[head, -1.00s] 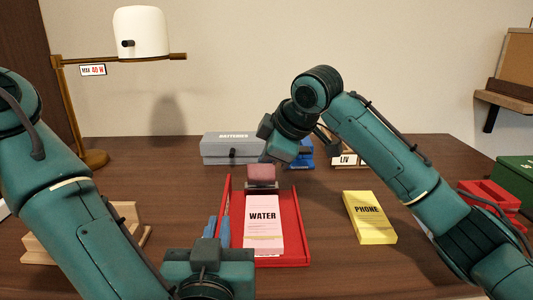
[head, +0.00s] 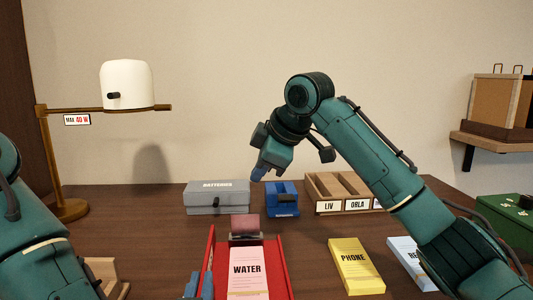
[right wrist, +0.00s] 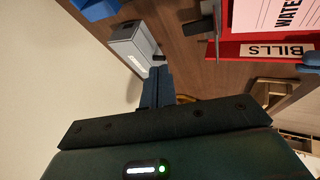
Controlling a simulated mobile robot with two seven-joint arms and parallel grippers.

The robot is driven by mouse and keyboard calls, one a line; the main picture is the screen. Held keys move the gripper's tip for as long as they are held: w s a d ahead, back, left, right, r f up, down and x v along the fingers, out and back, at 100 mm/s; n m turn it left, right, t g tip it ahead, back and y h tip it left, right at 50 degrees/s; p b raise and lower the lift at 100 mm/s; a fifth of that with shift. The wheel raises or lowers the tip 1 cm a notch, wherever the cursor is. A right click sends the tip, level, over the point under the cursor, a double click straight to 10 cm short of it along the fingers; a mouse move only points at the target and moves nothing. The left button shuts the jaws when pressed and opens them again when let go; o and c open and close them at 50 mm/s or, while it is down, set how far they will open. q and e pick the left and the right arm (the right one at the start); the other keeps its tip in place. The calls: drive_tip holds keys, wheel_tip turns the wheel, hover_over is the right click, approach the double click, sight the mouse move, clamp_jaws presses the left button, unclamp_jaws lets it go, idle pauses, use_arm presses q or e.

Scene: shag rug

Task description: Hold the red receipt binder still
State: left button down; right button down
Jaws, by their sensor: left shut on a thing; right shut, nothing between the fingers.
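The red receipt binder (head: 278,270) lies open on the desk, cut off by the bottom edge of the head view. A pink slip marked WATER (head: 247,280) lies on it, under a grey clip with a dull red block (head: 245,224) at its far end. The right wrist view shows its edge label BILLS (right wrist: 277,50). My left gripper (head: 198,286) is shut on the binder's left edge; only its blue fingertips show in the head view. My right gripper (head: 264,173) is shut and empty, raised beyond the clip and above the desk.
A grey BATTERIES box (head: 218,198) and a blue object (head: 283,200) stand behind the binder. A wooden sorter (head: 345,192) labelled LIV and ORLA is right of them. A yellow PHONE slip (head: 356,266) lies right of the binder. A lamp (head: 128,85) stands at left.

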drive_tip(key=shift+w+d+r, duration=0.45)
drive_tip(key=shift+w+r, duration=0.35)
drive_tip(key=shift+w+d+r, duration=0.4)
drive_tip(key=shift+w+r, duration=0.35)
drive_tip(key=shift+w, duration=0.05)
use_arm(q)
drive_tip(key=c, duration=1.5)
unclamp_jaws()
drive_tip(key=shift+r, duration=0.1)
